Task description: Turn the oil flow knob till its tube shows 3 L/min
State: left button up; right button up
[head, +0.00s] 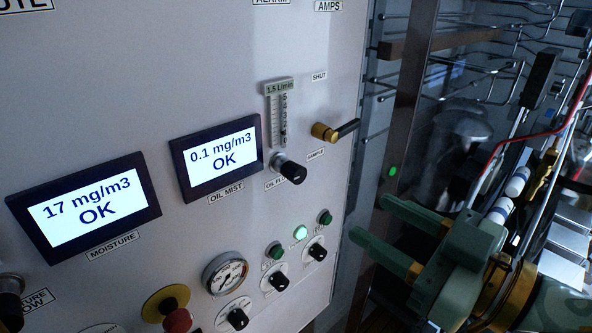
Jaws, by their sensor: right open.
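The black oil flow knob (291,171) sticks out from the panel, with its partly covered "OIL FLOW" label just below. Above it stands the clear flow tube (278,120) with a numbered scale. A dark float seems to sit low in the tube. My right gripper (371,218) is open and empty, to the right of and below the knob, past the panel's right edge in the picture. Its green fingers point left and touch nothing that I can see. My left gripper is not in view.
A brass sample valve with a black lever (347,127) sits right of the tube. The oil mist display (217,157) and moisture display (84,208) are left. Below are a gauge (225,274), lamps and selector knobs (317,252). Pipes and a rack post stand right.

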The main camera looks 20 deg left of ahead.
aim_at(300, 175)
jog(key=p+x, duration=0.3)
jog(key=x, duration=1)
jog(key=shift+f, duration=0.1)
jog(key=c, duration=1)
